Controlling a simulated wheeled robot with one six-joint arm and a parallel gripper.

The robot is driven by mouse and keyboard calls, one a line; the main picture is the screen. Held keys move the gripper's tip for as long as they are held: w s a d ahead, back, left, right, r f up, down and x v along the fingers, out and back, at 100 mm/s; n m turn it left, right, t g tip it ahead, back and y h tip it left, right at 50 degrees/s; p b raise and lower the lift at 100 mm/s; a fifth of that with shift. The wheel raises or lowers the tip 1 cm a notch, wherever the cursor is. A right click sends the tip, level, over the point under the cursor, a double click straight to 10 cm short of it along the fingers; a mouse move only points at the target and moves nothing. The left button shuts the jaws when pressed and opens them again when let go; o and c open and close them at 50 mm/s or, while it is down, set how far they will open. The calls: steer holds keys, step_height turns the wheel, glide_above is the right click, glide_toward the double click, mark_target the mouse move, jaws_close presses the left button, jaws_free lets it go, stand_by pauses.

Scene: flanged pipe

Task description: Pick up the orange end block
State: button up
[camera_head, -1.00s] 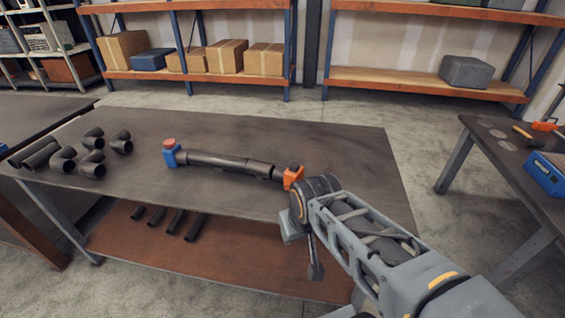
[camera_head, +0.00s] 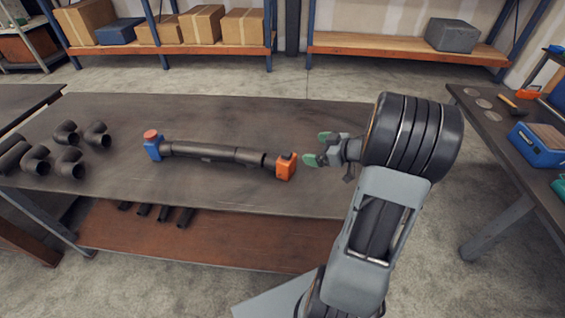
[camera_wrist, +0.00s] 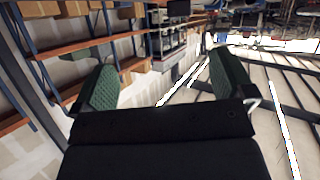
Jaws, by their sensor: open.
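The orange end block (camera_head: 285,167) sits on the table at the right end of a dark flanged pipe (camera_head: 215,153). A blue end block (camera_head: 153,148) with a red top is at the pipe's left end. My gripper (camera_head: 317,148) is open and empty, just right of the orange block and apart from it, with green pads on its fingers. In the wrist view my gripper's two green-padded fingers (camera_wrist: 165,82) stand wide apart with nothing between them. The blocks and pipe do not show in the wrist view.
Several black pipe elbows (camera_head: 68,162) lie on the left of the table (camera_head: 210,112). A second table at the right holds a blue box (camera_head: 541,158) and a hammer (camera_head: 512,103). Short pipes (camera_head: 164,213) lie on the lower shelf. The table behind the pipe is clear.

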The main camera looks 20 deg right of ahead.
mark_target(288, 153)
steer(key=shift+g+y, duration=0.4)
steer(key=shift+y, duration=0.3)
steer(key=x, duration=0.4)
steer(key=s+x, duration=0.1)
steer(key=x, duration=0.3)
steer(key=a+f+x, duration=0.1)
steer(key=x, duration=0.4)
steer(key=shift+s+p, duration=0.2)
steer(key=shift+p, duration=0.15)
steer(key=shift+c, duration=0.4)
steer(key=c, duration=1.6)
steer(key=shift+d+r, duration=0.1)
jaws_close()
steer(key=shift+w+r, duration=0.1)
